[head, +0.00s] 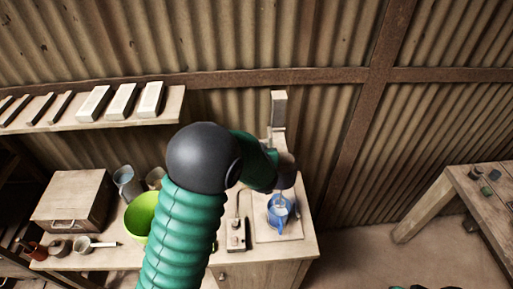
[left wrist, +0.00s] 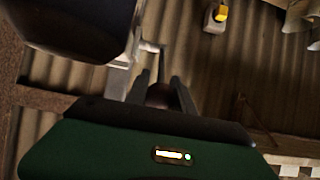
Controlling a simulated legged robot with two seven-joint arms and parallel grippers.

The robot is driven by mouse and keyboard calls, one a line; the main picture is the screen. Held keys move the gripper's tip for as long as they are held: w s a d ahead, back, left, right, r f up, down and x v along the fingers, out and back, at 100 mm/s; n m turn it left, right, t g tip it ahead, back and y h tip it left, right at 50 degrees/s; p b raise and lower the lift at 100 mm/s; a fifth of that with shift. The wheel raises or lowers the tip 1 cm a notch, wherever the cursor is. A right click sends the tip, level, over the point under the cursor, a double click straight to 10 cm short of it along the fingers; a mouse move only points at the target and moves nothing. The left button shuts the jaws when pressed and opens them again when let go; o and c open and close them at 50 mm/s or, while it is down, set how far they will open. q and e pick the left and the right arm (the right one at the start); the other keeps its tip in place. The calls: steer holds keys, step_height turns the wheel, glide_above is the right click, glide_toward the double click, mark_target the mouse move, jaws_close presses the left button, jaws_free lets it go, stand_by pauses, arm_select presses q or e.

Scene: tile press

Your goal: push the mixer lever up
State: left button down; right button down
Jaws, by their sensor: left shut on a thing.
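The mixer's pale grey column (head: 278,108) rises by the corrugated wall in the head view. My green left arm covers much of the mixer's middle. A blue jug (head: 279,211) stands below the mixer on a board. In the left wrist view a dark round knob (left wrist: 158,95), which looks like the lever's end, sits between the fingers of my left gripper (left wrist: 161,84). The gripper is shut on it. The rest of the lever is mostly hidden, so its angle cannot be told. My left gripper is hidden in the head view. My right gripper is not in view.
A small control box (head: 237,236) stands left of the jug. A lime-green bucket (head: 139,216), a wooden box (head: 74,202) and small pots are further left. A shelf (head: 60,122) with tiles hangs above. A second table (head: 480,205) stands at the right.

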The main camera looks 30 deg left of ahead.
arm_select(q)
steer(key=shift+f, duration=0.1)
steer(key=c, duration=1.4)
jaws_free()
steer(key=shift+s+d, duration=0.1)
steer(key=shift+d, duration=0.05)
steer(key=v, duration=1.6)
steer(key=shift+s+d+r+b, duration=0.15)
steer(key=shift+d+r+b, duration=0.05)
steer(key=shift+r+b, duration=0.1)
